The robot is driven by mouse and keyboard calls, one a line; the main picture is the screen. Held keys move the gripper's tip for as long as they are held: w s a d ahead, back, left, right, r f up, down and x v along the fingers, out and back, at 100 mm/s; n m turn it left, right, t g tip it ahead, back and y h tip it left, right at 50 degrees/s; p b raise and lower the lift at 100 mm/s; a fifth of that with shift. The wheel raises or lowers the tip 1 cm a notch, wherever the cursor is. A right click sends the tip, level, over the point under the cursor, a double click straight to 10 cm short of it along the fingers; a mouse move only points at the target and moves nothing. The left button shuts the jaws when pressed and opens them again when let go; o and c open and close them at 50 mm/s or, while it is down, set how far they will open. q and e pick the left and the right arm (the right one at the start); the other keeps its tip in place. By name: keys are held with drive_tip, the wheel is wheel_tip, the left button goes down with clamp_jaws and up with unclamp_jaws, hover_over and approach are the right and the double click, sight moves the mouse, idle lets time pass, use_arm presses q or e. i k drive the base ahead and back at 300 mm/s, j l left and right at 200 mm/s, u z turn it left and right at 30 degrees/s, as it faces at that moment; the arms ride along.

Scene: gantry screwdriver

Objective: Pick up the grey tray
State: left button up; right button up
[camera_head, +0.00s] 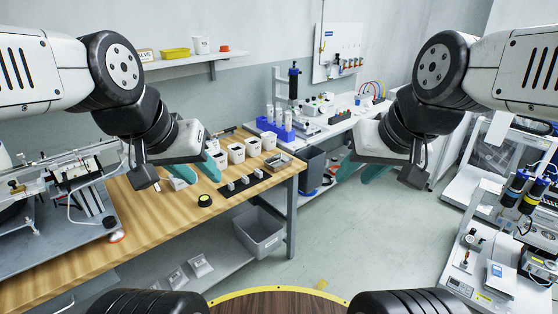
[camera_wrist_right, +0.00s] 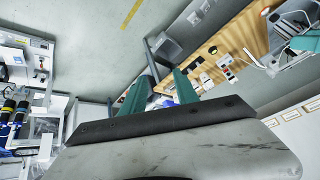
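A small shiny grey tray (camera_head: 279,163) lies on the wooden workbench near its right end in the head view. A larger grey open bin (camera_head: 259,236) sits on the lower shelf under the bench; the frames do not settle which is meant. My left gripper (camera_head: 200,177) is open and empty, above the bench, left of the small tray. My right gripper (camera_head: 356,180) is open and empty over the aisle, right of the bench end. Its two teal fingers stand apart in the right wrist view (camera_wrist_right: 165,82).
White cups (camera_head: 236,153) stand along the bench back. A black holder with small parts (camera_head: 243,183) and a black-yellow round object (camera_head: 205,200) lie in front. A dark grey bin (camera_head: 311,168) stands beyond the bench end. The aisle floor (camera_head: 350,235) is clear.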

sight(276, 163)
drive_tip(key=i+l+u, duration=0.25)
drive_tip(key=i, duration=0.25)
drive_tip(key=i+l+u, duration=0.2)
drive_tip(key=i, duration=0.25)
drive_tip(key=i+l+u, duration=0.25)
drive_tip(key=i, duration=0.2)
